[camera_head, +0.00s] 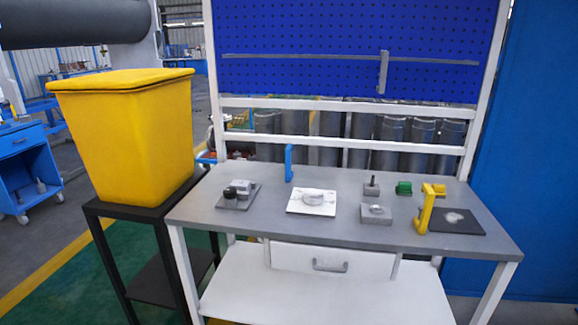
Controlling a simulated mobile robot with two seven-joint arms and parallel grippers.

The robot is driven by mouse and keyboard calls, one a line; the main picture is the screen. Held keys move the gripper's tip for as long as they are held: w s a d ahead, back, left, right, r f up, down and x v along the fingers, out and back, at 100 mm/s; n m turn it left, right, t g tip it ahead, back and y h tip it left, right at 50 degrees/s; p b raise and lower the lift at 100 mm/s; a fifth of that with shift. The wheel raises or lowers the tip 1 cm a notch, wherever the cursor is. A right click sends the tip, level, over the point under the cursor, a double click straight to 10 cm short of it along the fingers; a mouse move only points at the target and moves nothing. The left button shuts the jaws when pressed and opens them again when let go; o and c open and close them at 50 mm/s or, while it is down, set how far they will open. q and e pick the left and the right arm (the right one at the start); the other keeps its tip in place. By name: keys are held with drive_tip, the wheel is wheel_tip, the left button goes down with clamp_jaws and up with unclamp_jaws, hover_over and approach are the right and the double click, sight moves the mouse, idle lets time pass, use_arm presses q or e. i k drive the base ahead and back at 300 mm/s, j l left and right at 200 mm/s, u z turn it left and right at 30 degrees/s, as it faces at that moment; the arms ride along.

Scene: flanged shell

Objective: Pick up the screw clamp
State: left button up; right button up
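A yellow bracket-shaped tool (426,212), which looks like a screw clamp, stands upright at the right of the grey workbench (262,224). It is at the left edge of a dark flat plate (462,223); I cannot tell whether they touch. A blue upright piece (289,164) stands at the back of the bench, left of the middle; its kind is too small to tell. Neither of my grippers shows in the head view.
A white plate with a round part (313,200) lies mid-bench. A grey block (376,215), a small post on a base (371,187), a green part (404,188) and a dark fixture (238,194) stand around it. A yellow bin (132,135) stands left of the bench.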

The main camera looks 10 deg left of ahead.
sight(289, 175)
drive_tip(key=i, duration=1.45)
drive_tip(key=k, duration=0.5)
